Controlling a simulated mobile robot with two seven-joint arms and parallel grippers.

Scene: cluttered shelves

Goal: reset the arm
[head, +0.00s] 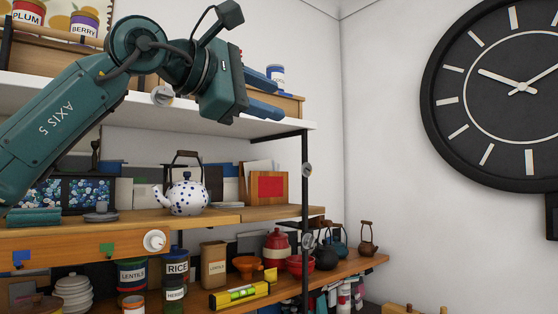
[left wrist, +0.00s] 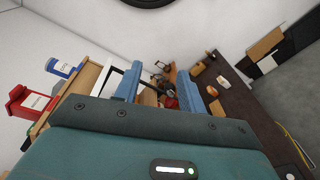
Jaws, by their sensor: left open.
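My left arm (head: 60,120) is green and comes in from the left in the head view, raised across the upper shelf. My left gripper (head: 270,96) points right, with its two blue fingers spread apart in front of the white upper shelf's right end. In the left wrist view the gripper (left wrist: 172,94) also shows its blue fingers apart with nothing gripped between them. Shelf items seen between the fingers are farther away. My right gripper is in neither view.
A white upper shelf (head: 290,126) is close to the gripper. A dotted teapot (head: 187,198) stands on the wooden shelf below, with jars and pots lower down. In the left wrist view a red container (left wrist: 27,101) stands left. The wall beside the clock (head: 500,100) is clear.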

